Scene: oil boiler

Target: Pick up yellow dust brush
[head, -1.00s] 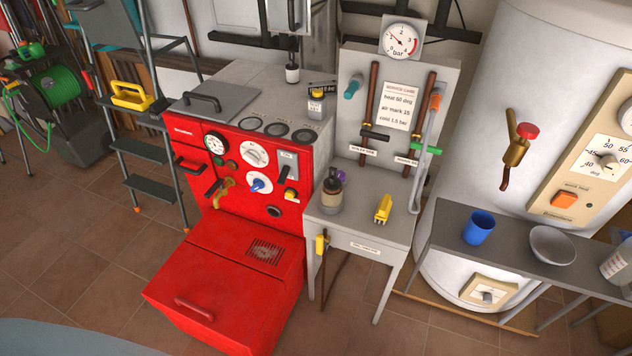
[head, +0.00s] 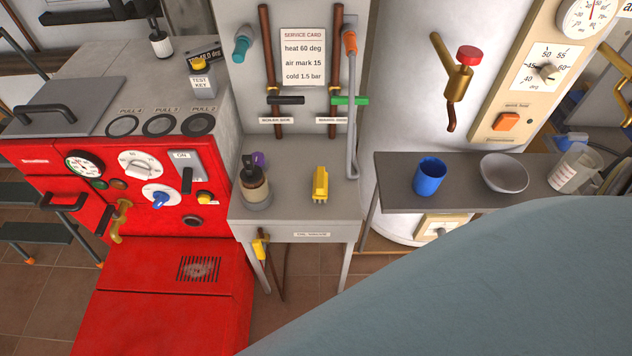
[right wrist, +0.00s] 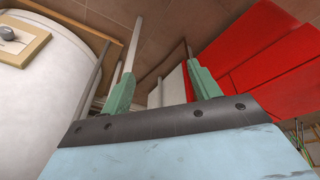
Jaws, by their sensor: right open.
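A small yellow block-shaped thing (head: 320,184), which looks like the dust brush, stands on the grey bench (head: 290,215) in the head view. It is right of a dark-topped bottle (head: 256,185), with clear bench around it. My right gripper shows in the right wrist view, its two green fingers spread apart (right wrist: 160,68) with nothing between them. It points toward the floor near the red boiler. The brush cannot be made out in the right wrist view. My left gripper is in neither view.
The red boiler (head: 170,300) stands left of the bench. A dark shelf (head: 460,190) on the right holds a blue cup (head: 429,176), a grey bowl (head: 504,172) and a clear jug (head: 575,170).

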